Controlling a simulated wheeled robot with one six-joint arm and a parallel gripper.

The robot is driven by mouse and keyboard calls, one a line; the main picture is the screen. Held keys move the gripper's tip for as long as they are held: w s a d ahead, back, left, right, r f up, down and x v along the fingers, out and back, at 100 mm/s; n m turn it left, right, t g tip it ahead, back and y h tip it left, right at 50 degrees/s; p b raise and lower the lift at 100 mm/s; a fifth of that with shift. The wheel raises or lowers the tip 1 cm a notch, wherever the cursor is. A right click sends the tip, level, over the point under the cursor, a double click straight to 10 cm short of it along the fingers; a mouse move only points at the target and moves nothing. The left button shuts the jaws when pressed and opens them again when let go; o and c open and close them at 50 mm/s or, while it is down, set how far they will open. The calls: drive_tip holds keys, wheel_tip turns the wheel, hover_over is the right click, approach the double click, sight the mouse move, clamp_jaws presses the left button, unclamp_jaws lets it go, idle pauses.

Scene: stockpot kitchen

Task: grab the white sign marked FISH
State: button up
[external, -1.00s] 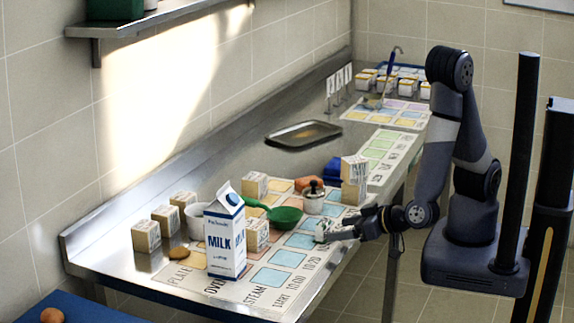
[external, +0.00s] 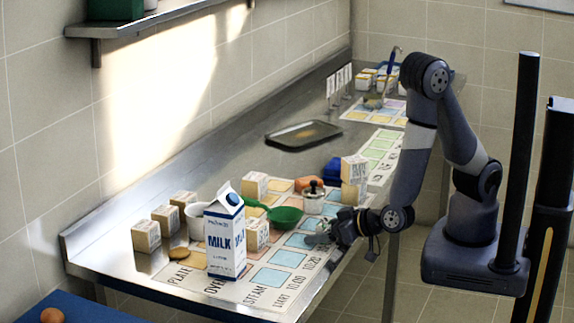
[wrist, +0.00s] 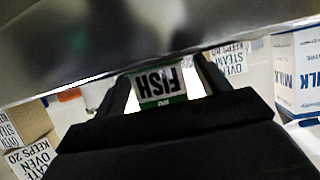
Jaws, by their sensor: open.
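The white sign marked FISH (wrist: 160,83) shows in the wrist view, its black letters upside down above a green strip. It stands between the two fingers of my gripper (wrist: 163,88), one on each side. I see no clear contact between fingers and sign. In the external view my open gripper (external: 322,238) is low over the blue squares at the counter's front edge. The sign cannot be made out there, with the gripper in front.
A green ladle (external: 284,216), a lidded jar (external: 313,198) and stacked cartons (external: 353,182) are close behind. A blurred metallic surface (wrist: 140,35) fills the wrist view's top.

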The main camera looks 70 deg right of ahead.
drive_tip(key=c, duration=1.1)
drive_tip(key=shift+o, duration=0.2)
